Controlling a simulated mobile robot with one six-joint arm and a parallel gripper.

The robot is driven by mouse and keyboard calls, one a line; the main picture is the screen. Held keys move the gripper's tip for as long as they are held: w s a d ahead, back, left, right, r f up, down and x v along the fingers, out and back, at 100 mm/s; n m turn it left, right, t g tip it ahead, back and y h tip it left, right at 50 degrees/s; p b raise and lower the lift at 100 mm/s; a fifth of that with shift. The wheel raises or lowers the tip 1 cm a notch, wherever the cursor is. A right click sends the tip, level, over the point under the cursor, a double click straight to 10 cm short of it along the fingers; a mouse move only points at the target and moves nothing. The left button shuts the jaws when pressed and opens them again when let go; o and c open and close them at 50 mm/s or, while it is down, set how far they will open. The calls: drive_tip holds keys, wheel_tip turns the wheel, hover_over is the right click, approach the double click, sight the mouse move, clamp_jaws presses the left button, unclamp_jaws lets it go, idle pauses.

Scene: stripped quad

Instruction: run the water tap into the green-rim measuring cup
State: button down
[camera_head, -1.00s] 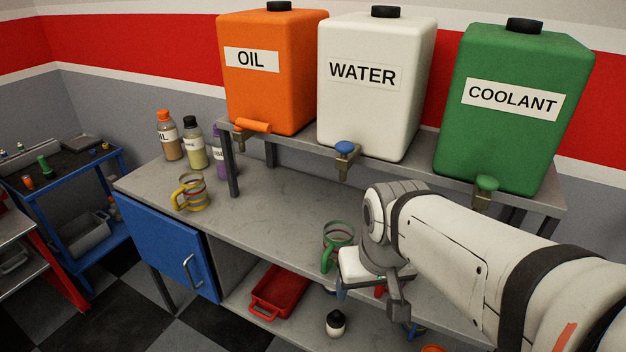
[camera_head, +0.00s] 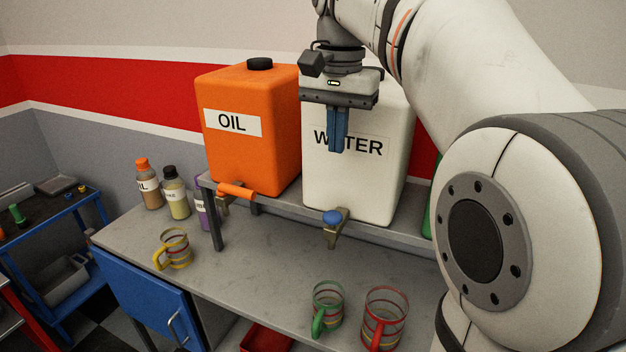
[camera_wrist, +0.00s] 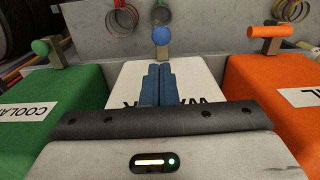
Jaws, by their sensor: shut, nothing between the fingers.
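The white WATER tank (camera_head: 360,185) stands on the raised shelf. Its tap has a round blue knob (camera_head: 332,217), which also shows beyond my fingers in the wrist view (camera_wrist: 161,35). The green-rim measuring cup (camera_head: 327,303) stands upright on the bench below the tap, its green handle to the front left. I cannot tell if it is exactly under the spout. My gripper (camera_head: 338,150) is shut and empty, fingers pointing down in front of the tank's label, above and apart from the knob. The shut fingers also show in the wrist view (camera_wrist: 158,72).
A red-handled cup (camera_head: 384,318) stands right of the green one. A yellow-handled cup (camera_head: 173,248) and several bottles (camera_head: 176,192) are at the left. The orange OIL tank (camera_head: 250,155) with its orange tap handle (camera_head: 236,191) is beside WATER; the green COOLANT tank (camera_wrist: 70,88) is on the other side.

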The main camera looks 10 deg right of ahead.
sight(334, 216)
drive_tip(key=shift+w+r, duration=0.25)
drive_tip(key=shift+r, duration=0.2)
wheel_tip(334, 216, down, 14)
idle(0.5)
drive_tip(key=shift+s+f+b, duration=0.1)
drive_tip(key=shift+f+b, duration=0.45)
drive_tip(key=shift+f, duration=0.45)
drive_tip(key=shift+s+f, duration=0.1)
drive_tip(key=shift+f, duration=0.05)
idle(0.9)
idle(2.4)
